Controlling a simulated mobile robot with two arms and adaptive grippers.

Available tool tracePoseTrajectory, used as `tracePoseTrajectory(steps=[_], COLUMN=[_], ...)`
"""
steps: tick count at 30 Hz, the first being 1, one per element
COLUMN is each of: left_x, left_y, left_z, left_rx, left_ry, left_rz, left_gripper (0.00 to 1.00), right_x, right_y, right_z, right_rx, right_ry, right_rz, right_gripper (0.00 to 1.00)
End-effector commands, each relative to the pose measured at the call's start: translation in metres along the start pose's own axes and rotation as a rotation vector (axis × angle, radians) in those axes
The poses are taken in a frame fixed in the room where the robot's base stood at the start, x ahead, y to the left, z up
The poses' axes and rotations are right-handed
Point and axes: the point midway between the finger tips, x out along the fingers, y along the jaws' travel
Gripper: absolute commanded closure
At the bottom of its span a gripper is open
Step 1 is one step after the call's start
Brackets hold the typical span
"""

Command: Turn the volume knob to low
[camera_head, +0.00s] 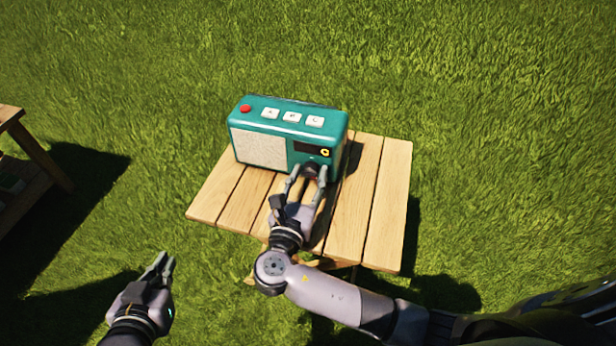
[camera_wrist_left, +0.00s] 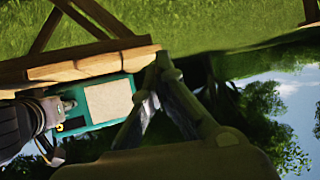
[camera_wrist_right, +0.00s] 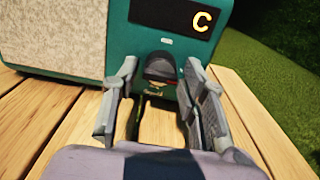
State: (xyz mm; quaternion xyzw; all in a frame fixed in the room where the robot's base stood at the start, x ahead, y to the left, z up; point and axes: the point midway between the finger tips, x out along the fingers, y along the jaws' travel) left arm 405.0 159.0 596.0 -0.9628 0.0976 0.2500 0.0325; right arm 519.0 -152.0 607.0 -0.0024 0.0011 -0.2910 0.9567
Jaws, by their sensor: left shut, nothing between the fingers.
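The teal radio (camera_head: 262,122) stands on the wooden table, with a beige speaker grille on the left and a dark display reading a yellow "C" (camera_wrist_right: 203,21) on the right. The dark volume knob (camera_wrist_right: 160,66) is below the display, with a small white label above it. My right gripper (camera_head: 307,172) is at the radio's front; in the right wrist view its open fingers (camera_wrist_right: 161,68) stand either side of the knob, with small gaps seeming to show. My left gripper (camera_head: 167,260) is shut and empty, off the table at lower left. The radio also shows in the left wrist view (camera_wrist_left: 85,125).
The radio's top has a red button (camera_head: 245,108) and three white buttons (camera_head: 292,117) marked with letters. The slatted table (camera_head: 385,200) is otherwise bare. Another wooden table (camera_head: 40,150) stands at the left edge. Grass surrounds both.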

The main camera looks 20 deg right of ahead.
Motion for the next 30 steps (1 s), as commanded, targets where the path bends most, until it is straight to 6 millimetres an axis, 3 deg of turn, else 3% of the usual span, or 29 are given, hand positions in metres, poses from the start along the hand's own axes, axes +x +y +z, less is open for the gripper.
tracePoseTrajectory(steps=[16,20,30], left_x=[0.0,-0.001,-0.015], left_y=[0.0,0.0,-0.006], left_z=[0.001,0.001,0.044], left_rx=[-0.001,-0.001,-0.003], left_ry=[-0.002,-0.011,-0.228], left_rz=[0.0,0.0,-0.014], left_gripper=[1.0,1.0,1.0], right_x=[0.0,-0.001,0.0], right_y=[0.0,0.0,0.0], right_z=[0.0,0.0,0.0], right_rx=[0.0,0.011,0.12], right_ry=[0.001,0.001,0.001], right_rz=[0.0,-0.001,-0.001], right_gripper=[0.99,0.99,0.99])
